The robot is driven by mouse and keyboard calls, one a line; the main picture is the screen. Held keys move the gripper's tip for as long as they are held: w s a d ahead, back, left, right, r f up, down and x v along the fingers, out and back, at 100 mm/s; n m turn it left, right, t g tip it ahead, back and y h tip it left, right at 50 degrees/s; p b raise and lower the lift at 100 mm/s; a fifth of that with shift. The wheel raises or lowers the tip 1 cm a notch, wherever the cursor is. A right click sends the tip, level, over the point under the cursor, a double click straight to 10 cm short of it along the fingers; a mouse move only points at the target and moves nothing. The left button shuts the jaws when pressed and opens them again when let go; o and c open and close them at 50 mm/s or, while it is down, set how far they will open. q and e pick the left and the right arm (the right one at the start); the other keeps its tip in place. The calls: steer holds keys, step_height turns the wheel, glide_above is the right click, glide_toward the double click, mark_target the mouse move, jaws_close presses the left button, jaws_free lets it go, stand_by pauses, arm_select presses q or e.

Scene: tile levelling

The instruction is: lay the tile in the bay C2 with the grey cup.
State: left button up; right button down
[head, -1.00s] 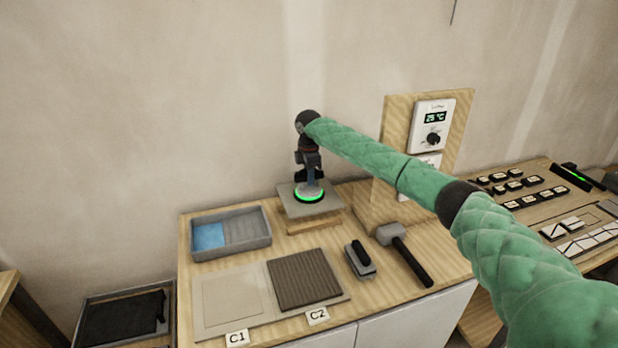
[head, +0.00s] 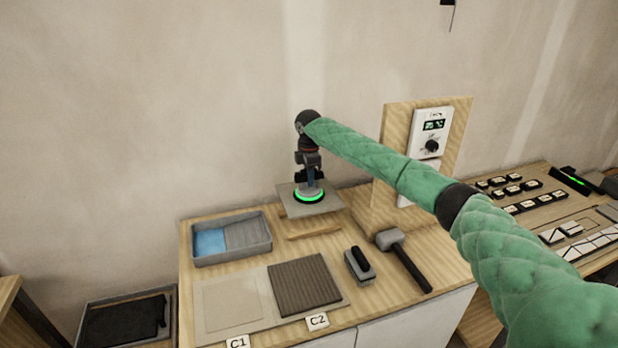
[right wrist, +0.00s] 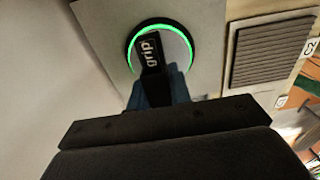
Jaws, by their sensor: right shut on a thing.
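The grey cup (head: 310,192) has a glowing green ring and stands on top of a grey square tile (head: 327,207). My right gripper (head: 311,176) is shut on the cup's handle, and the tile hangs under the cup, a little above a wooden support (head: 313,231). In the right wrist view the cup (right wrist: 175,50) shows a handle marked "grip" over the tile (right wrist: 100,25). The bay C2 (head: 305,285) is a dark ribbed square at the front, below and slightly left of the tile; it also shows in the right wrist view (right wrist: 285,50). My left gripper is not in view.
Pale bay C1 (head: 232,303) lies left of C2. A grey tray (head: 262,254) with a blue part stands behind. A grey block with a black handle (head: 359,265) and a mallet (head: 405,260) lie right of C2. A thermostat panel (head: 390,165) stands behind right.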

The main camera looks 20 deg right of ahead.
steer(key=shift+r, duration=0.15)
